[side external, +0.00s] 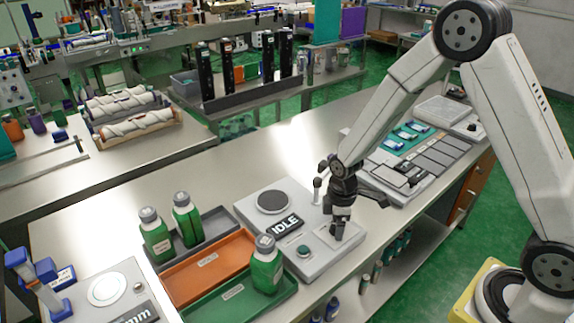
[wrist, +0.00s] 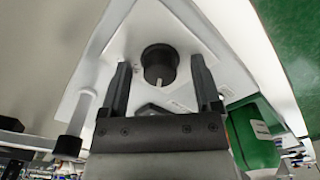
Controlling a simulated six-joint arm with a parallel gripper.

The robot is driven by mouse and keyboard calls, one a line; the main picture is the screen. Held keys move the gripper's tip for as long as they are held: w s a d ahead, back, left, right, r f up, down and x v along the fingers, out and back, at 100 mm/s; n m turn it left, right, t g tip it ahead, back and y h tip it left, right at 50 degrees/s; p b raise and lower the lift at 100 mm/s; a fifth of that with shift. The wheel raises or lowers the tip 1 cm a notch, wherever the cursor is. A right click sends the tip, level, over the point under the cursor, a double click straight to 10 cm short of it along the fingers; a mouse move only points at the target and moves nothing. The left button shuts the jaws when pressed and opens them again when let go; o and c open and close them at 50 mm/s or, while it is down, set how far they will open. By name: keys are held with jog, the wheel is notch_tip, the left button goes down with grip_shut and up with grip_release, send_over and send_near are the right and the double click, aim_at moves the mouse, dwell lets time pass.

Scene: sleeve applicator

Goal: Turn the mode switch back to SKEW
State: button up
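The mode switch is a round black knob (wrist: 160,62) with a white pointer mark, set on a pale panel in the wrist view. The mark points toward the bottom of that picture; no SKEW lettering is legible. My gripper (side external: 338,229) is low over the right part of the grey applicator unit (side external: 272,235) in the side view and hides the knob there. In the wrist view its two dark fingers are open, one on each side of the knob, with gaps visible. I cannot tell how deep they reach. The unit's display (side external: 286,225) reads IDLE.
A green button (side external: 303,251) and a dark round disc (side external: 272,201) are on the unit, with a small upright post (side external: 317,190) behind my gripper. A green bottle (side external: 266,264) stands close on the left, by orange (side external: 208,268) and green trays (side external: 238,301).

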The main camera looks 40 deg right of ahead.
jog(key=shift+r, duration=0.1)
jog(key=shift+r, duration=3.85)
jog(key=shift+s+r+m, duration=0.3)
jog(key=shift+s+m, duration=0.2)
jog(key=shift+m, duration=0.1)
jog(key=s+r+m+t, duration=0.2)
jog(key=s+m, duration=0.6)
jog(key=s, duration=0.1)
jog(key=shift+r+m+t, duration=0.3)
jog(key=shift+r, duration=0.05)
